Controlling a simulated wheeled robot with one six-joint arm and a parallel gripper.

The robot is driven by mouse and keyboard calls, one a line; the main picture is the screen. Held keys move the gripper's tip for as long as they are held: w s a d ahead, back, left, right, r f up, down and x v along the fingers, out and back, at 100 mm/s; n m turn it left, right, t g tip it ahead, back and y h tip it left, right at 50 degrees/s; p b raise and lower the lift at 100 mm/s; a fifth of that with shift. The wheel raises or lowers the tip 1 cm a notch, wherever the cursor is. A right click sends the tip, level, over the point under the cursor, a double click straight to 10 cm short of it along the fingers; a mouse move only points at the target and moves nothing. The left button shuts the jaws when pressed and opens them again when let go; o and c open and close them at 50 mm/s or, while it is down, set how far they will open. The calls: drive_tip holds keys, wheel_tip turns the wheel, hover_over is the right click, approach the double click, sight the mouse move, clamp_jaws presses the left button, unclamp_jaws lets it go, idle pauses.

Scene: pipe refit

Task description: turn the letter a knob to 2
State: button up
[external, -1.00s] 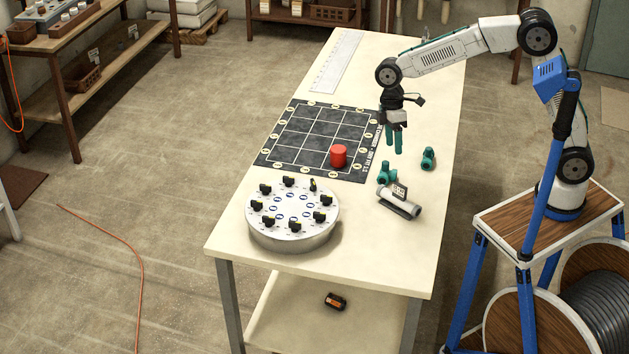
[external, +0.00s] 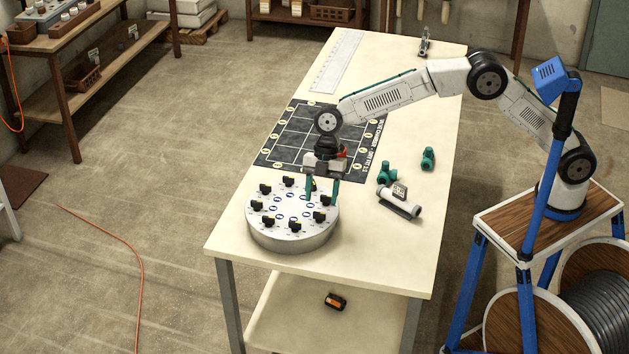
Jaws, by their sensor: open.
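A round white dial plate (external: 292,232) with several black knobs around its rim sits near the front left of the table. The letters beside the knobs are too small to read, so I cannot tell which knob is a. My gripper (external: 322,199) points down over the back right part of the plate, its two green fingers open.
A black grid board (external: 285,150) lies behind the plate; the red cylinder (external: 342,152) on it is mostly hidden by my gripper. The table's front (external: 370,265) is clear.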

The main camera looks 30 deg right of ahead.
sight(319, 217)
drive_tip(key=shift+x, duration=2.25)
drive_tip(key=c, duration=1)
drive_tip(key=shift+o, duration=0.2)
